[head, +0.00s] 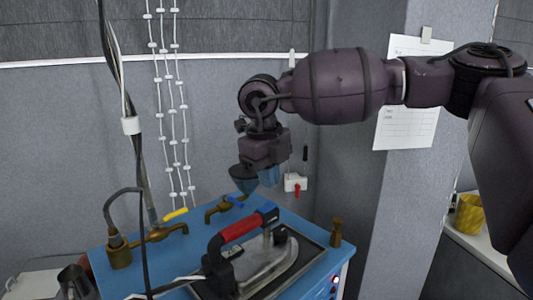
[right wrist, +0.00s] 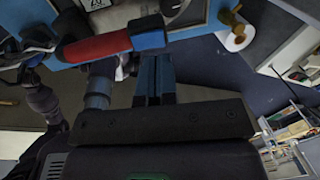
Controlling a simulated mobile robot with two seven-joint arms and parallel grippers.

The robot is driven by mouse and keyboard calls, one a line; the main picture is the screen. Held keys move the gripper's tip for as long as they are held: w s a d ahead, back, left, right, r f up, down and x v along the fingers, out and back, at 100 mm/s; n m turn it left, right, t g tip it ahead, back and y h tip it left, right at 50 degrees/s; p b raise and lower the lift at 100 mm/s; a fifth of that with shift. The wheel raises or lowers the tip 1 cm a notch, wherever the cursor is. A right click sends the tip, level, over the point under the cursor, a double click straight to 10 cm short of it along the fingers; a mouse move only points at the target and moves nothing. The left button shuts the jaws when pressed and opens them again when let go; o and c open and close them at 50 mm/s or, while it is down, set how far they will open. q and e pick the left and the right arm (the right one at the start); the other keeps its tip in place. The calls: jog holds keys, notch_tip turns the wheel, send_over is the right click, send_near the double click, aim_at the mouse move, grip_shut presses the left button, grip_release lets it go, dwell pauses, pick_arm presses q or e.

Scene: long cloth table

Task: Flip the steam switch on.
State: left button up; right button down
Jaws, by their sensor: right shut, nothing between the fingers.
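A blue ironing station (head: 322,268) stands below the wall, with an iron (head: 270,262) with a red handle on its top. Small round buttons, one lit red (head: 334,279), show on its front side at the right; I cannot tell which one is the steam switch or how it is set. My right gripper (head: 257,184) is shut and empty, pointing down above the back of the station, behind the iron. In the right wrist view its blue fingers (right wrist: 155,78) are together, beside the iron's red handle (right wrist: 97,47). My left gripper is not in view.
Brass taps with a yellow lever (head: 175,214) and a blue lever (head: 233,201) stand along the station's back. A brass post (head: 336,233) stands at its right corner. A hanging cable (head: 130,125) drops at the left. A yellow cup (head: 469,214) sits far right.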

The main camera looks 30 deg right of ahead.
aim_at(270, 203)
jog(key=f, duration=0.3)
jog(key=shift+d+f, duration=0.15)
jog(key=shift+d, duration=0.05)
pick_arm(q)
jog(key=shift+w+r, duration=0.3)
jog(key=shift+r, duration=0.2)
pick_arm(e)
jog(key=shift+f, duration=0.45)
jog(key=shift+d, duration=0.1)
jog(key=shift+f+y, duration=0.25)
jog(key=shift+y, duration=0.05)
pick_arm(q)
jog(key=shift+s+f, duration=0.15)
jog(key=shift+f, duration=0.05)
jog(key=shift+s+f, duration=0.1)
